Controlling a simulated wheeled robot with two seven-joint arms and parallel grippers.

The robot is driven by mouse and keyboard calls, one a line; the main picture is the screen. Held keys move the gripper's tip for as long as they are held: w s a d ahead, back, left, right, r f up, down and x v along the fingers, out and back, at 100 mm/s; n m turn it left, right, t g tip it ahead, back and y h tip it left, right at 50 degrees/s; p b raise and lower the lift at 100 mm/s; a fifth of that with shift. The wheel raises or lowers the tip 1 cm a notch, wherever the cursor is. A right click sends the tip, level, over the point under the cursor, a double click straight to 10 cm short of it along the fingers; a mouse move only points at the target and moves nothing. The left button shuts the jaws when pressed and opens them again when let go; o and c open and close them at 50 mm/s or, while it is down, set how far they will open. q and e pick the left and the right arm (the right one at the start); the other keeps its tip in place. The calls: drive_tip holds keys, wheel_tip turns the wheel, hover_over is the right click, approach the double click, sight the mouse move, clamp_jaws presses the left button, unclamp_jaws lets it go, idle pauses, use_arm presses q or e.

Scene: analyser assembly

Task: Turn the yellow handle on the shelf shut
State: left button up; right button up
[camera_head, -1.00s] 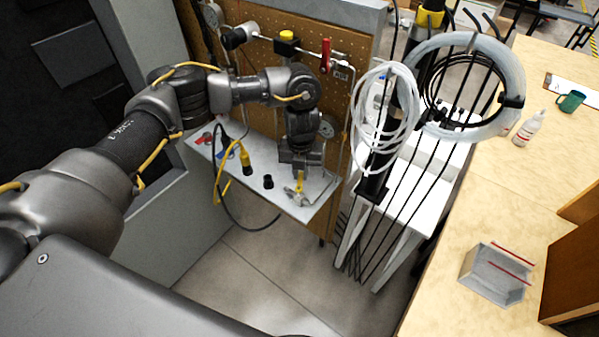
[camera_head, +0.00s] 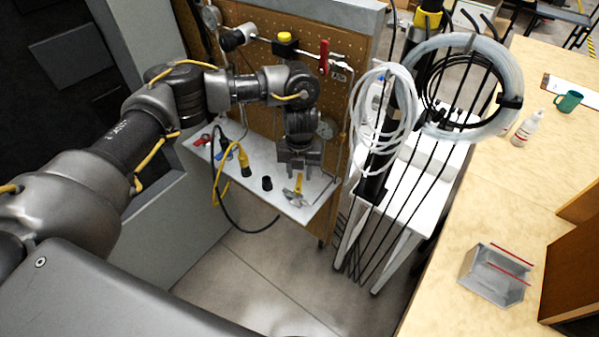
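The yellow handle (camera_head: 303,184) sits on a small metal valve (camera_head: 294,199) near the front right end of the grey shelf (camera_head: 322,198). My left gripper (camera_head: 299,172) points down directly above the handle. Its two fingers look apart, with the handle's upper end at or just below the fingertips. I cannot tell whether the fingers touch it. The gripper partly covers the shelf behind the handle. My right gripper is out of view.
A black cap (camera_head: 267,183), a yellow connector (camera_head: 245,167) and a red-handled valve (camera_head: 203,139) are on the shelf to the left. A pegboard (camera_head: 345,100) stands behind. Coiled tubing (camera_head: 383,120) hangs close on the right.

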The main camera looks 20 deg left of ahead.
sight(299, 178)
use_arm(q)
wheel_tip(299, 178, up, 10)
drive_tip(key=shift+b, duration=0.35)
